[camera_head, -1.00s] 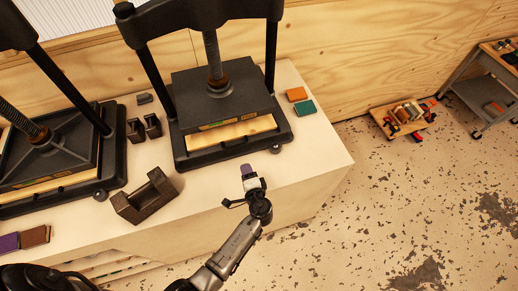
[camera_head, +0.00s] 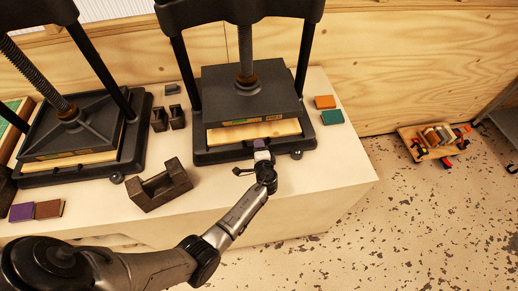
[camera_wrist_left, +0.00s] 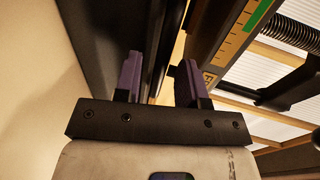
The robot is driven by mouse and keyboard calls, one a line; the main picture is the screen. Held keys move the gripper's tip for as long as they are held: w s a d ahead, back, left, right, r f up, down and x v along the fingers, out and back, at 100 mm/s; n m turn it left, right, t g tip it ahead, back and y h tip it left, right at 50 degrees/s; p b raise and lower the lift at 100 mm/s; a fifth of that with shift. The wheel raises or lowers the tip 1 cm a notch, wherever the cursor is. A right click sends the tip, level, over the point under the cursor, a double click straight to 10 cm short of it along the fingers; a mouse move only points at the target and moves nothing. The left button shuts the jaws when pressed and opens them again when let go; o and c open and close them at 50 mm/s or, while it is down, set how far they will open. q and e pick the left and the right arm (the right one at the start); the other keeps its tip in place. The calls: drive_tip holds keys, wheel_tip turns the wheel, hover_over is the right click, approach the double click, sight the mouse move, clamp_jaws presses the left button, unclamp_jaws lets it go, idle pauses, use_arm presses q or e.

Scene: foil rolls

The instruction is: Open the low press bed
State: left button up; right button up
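The right press has a dark platen (camera_head: 252,97) on a screw, above a dark bed (camera_head: 215,155) holding a pale wood board (camera_head: 253,133). The left press has its platen (camera_head: 72,137) low over another pale board (camera_head: 70,167). My left gripper (camera_head: 261,148) is at the front edge of the right press's bed. In the wrist view its two purple-padded fingers (camera_wrist_left: 159,84) stand apart, with dark press parts beyond them. I cannot tell whether they touch the bed. The platen's edge (camera_wrist_left: 222,45) shows there at upper right. My right gripper is not in view.
A dark U-shaped block (camera_head: 160,187) stands on the white table (camera_head: 240,196), left of my left arm. Small dark blocks (camera_head: 168,118) sit between the presses. Orange (camera_head: 325,102) and green (camera_head: 333,117) blocks lie at right; purple (camera_head: 22,212) and brown (camera_head: 49,209) ones at left.

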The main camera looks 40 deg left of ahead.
use_arm(q)
drive_tip(key=shift+w+a, duration=0.1)
drive_tip(key=shift+a, duration=0.05)
drive_tip(key=shift+c, duration=0.4)
clamp_jaws()
